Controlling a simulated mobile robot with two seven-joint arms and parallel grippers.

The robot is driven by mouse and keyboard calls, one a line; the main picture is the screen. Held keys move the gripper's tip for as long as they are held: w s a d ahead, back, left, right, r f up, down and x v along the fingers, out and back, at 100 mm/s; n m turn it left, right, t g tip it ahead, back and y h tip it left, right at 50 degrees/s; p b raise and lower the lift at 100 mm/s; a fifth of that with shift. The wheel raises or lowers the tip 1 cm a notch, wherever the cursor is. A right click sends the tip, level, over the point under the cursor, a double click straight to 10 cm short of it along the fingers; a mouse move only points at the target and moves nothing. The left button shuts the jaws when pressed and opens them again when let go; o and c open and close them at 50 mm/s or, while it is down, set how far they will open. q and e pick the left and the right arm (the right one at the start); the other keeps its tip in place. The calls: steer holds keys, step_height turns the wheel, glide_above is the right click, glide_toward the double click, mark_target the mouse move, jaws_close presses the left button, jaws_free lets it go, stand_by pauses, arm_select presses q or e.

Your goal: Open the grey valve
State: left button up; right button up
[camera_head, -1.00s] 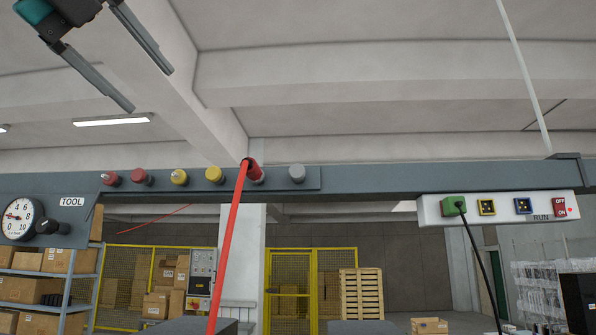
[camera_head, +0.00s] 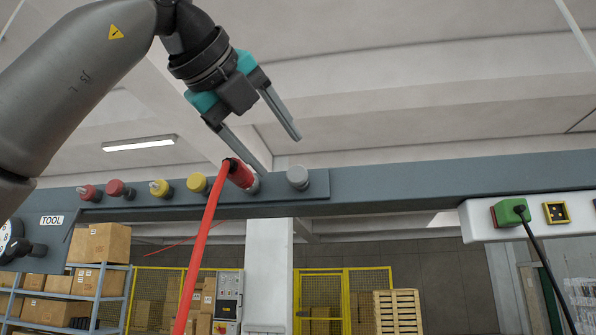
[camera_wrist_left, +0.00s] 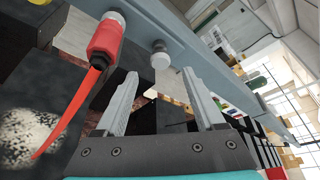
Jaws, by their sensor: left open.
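A grey round knob-like fitting (camera_head: 298,177) sits at the right end of a row of coloured fittings on the overhead beam. It looks like the grey valve, and no marking shows on it. My left gripper (camera_head: 283,155) is open and empty, with its two fingers pointing down toward the grey fitting from above left. In the left wrist view the grey fitting (camera_wrist_left: 160,56) shows just beyond the gap between the open fingertips (camera_wrist_left: 159,76), apart from them. My right gripper is not in view.
A red connector (camera_head: 241,175) with a hanging red hose (camera_head: 205,250) is close left of the grey fitting, near one fingertip. Yellow (camera_head: 197,183) and red fittings (camera_head: 115,188) continue left along the beam (camera_head: 400,180). A green plug (camera_head: 511,211) with a black cable is at right.

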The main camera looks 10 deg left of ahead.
mark_target(294, 172)
arm_select(q)
steer(key=p+x, duration=0.1)
steer(key=x, duration=0.6)
steer(key=shift+w+r+p, duration=0.1)
steer(key=shift+w+p, duration=0.05)
steer(key=shift+p, duration=0.2)
steer(key=shift+w+d, duration=0.15)
steer(key=shift+w, duration=0.15)
steer(key=shift+f, duration=0.2)
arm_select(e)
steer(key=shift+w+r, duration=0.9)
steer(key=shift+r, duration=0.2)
arm_select(q)
steer(key=shift+c, duration=0.2)
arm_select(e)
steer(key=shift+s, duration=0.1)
arm_select(q)
jaws_close()
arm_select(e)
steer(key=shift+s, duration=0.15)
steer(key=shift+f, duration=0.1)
